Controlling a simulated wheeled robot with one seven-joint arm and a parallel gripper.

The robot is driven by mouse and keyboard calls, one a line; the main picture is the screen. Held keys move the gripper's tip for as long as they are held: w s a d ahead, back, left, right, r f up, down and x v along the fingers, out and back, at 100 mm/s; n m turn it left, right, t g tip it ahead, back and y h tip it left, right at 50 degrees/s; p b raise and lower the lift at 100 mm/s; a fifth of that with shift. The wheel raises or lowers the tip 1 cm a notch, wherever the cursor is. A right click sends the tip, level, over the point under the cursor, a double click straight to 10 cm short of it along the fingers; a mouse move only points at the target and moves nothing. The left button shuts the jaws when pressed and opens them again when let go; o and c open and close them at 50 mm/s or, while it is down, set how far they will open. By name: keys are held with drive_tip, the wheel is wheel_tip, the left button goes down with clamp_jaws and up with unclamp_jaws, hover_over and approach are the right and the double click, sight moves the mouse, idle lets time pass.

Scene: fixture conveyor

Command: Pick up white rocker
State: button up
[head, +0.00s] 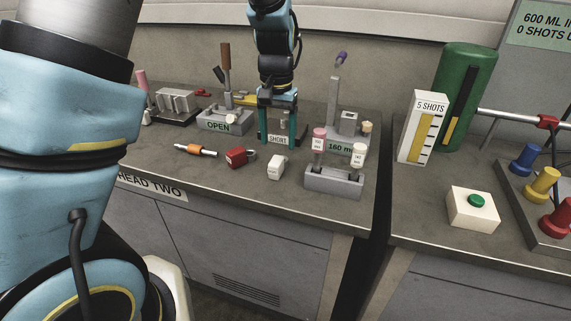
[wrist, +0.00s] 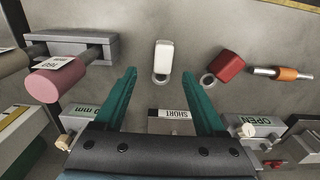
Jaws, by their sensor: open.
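The white rocker (head: 276,167) is a small white block with a metal ring at one end, lying on the grey bench top near its front. In the wrist view the white rocker (wrist: 164,57) lies just beyond the fingertips, roughly centred between them. My gripper (head: 278,142) has teal fingers pointing down, behind the rocker in the head view. In the wrist view my gripper (wrist: 159,73) is open with nothing between its fingers.
A red block with a ring (head: 237,157) and an orange-banded pin (head: 195,150) lie left of the rocker. A grey fixture (head: 333,184) holding labelled cylinders stands to its right. A SHORT label (wrist: 170,113), OPEN stand (head: 222,122) and 160 mm stand (head: 343,136) are close to the gripper.

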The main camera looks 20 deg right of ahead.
sight(277, 158)
wheel_tip(277, 158, down, 2)
drive_tip(key=shift+f, duration=0.1)
drive_tip(key=shift+w+f+p, duration=0.2)
drive_tip(key=shift+f+p, duration=0.4)
drive_tip(key=shift+f, duration=0.85)
drive_tip(key=shift+w+f+p, duration=0.15)
drive_tip(key=shift+f+p, duration=0.4)
drive_tip(key=shift+f, duration=0.85)
clamp_jaws()
